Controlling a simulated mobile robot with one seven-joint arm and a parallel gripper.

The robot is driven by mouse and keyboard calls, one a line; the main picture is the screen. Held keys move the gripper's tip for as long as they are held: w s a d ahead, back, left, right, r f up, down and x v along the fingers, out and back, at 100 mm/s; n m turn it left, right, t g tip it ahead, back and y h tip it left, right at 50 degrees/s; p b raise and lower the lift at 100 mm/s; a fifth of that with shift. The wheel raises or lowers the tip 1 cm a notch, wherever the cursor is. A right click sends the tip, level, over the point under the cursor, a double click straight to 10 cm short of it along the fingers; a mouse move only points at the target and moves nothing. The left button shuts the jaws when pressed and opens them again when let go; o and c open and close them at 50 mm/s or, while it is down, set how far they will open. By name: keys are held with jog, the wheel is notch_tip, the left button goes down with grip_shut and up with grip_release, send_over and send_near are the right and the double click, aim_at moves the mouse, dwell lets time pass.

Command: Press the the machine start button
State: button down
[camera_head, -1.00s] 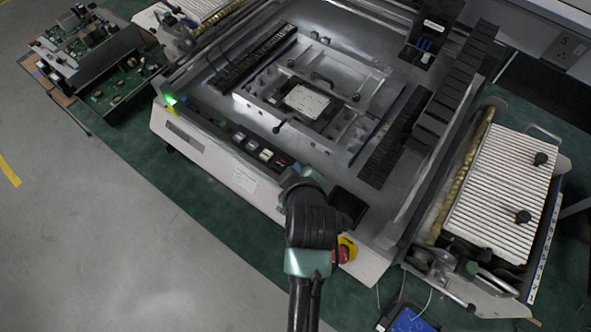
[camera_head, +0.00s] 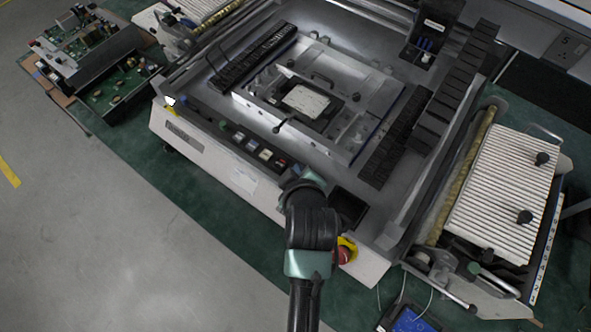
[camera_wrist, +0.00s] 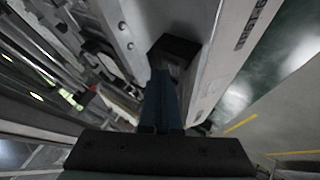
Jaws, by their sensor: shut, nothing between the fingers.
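The machine (camera_head: 215,155) has a row of small coloured buttons (camera_head: 252,146) along its sloped front panel. A small indicator or button (camera_head: 170,101) at the panel's left end glows white. I cannot tell for certain which one is the start button. A red stop knob on a yellow base (camera_head: 345,252) sits at the right of the front, partly behind my arm. In the wrist view my gripper (camera_wrist: 160,74) is shut and empty, its fingertips in front of a dark box-like part of the machine (camera_wrist: 174,47). In the head view my arm hides the fingers, and contact is not visible.
A fixture with a pale plate (camera_head: 306,101) lies in the machine's middle, with black blocks (camera_head: 395,135) to its right. A ribbed white conveyor (camera_head: 500,190) stands at the right. Circuit boards (camera_head: 80,50) lie at the left. Open floor (camera_head: 90,230) lies at the lower left.

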jog(key=shift+r+p, duration=0.8)
jog(key=shift+p, duration=0.05)
jog(key=shift+r, duration=0.1)
